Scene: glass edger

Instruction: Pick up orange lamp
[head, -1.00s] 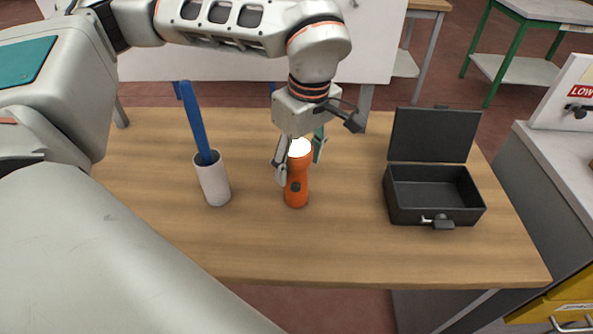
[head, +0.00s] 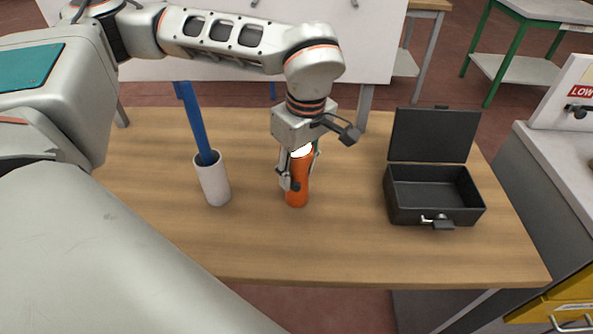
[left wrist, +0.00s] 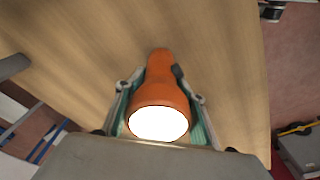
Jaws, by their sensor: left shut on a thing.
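The orange lamp (head: 298,192) is a flashlight with a glowing white top. It stands upright on the wooden table in the head view. My left gripper (head: 299,176) comes down from above, shut on the lamp with a finger on either side of its upper part. In the left wrist view the lamp (left wrist: 160,90) lies between the two fingers, its lit face toward the camera. The lamp's base appears to rest on the table. My right gripper is not in view.
A white cup (head: 213,182) holding a blue stick (head: 194,120) stands left of the lamp. An open black case (head: 432,195) stands to the right. The wooden table (head: 330,250) is clear in front of the lamp. A grey cabinet (head: 550,180) stands beyond the right edge.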

